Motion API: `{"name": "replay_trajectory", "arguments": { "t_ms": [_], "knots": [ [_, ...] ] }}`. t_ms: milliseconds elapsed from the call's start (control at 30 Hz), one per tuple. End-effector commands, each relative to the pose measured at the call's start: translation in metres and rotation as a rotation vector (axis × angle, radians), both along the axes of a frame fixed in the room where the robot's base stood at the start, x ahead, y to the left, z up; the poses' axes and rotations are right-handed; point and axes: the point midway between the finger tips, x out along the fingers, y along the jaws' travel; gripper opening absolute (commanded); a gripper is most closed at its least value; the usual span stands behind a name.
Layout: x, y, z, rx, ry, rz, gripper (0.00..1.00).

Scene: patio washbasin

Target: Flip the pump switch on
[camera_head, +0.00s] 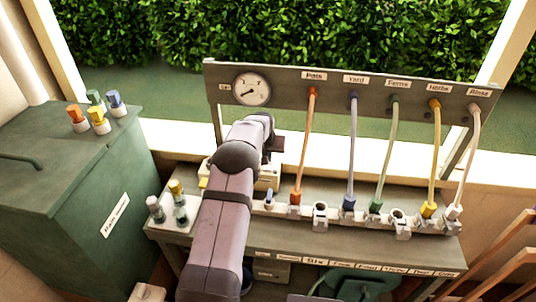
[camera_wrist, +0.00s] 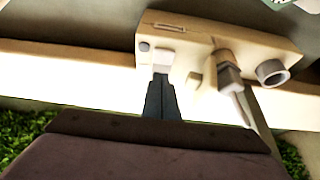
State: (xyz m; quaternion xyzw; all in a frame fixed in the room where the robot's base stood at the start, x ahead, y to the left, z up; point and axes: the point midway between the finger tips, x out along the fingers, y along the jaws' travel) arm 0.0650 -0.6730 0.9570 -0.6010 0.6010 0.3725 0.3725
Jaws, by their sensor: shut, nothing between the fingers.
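The cream pump box (camera_wrist: 205,48) fills the upper middle of the wrist view. In the head view the box (camera_head: 268,182) is partly hidden behind my arm. On the box in the wrist view are a pale upright piece (camera_wrist: 162,58), a small cream block (camera_wrist: 194,79), a grey lever-like part (camera_wrist: 229,76) and a grey round spout (camera_wrist: 272,72). I cannot tell for certain which is the switch, or its position. My gripper (camera_wrist: 161,82) is shut and empty, its dark tips just below the pale upright piece; contact is unclear. In the head view the arm mostly hides my gripper.
A panel (camera_head: 300,88) with a gauge (camera_head: 251,88) and several coloured hoses stands behind the bench. Several sockets line the bench to the right of my arm. A green tank (camera_head: 60,190) with coloured caps stands left. Small bottles (camera_head: 156,209) stand left of my arm.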

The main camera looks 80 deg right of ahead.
Motion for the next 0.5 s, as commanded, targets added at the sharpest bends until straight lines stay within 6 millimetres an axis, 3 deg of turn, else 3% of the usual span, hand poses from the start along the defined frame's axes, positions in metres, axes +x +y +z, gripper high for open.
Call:
{"name": "replay_trajectory", "arguments": {
  "t_ms": [500],
  "knots": [
    [0.0000,-0.0034,-0.0082,0.000,0.000,0.000,0.00]
  ]
}}
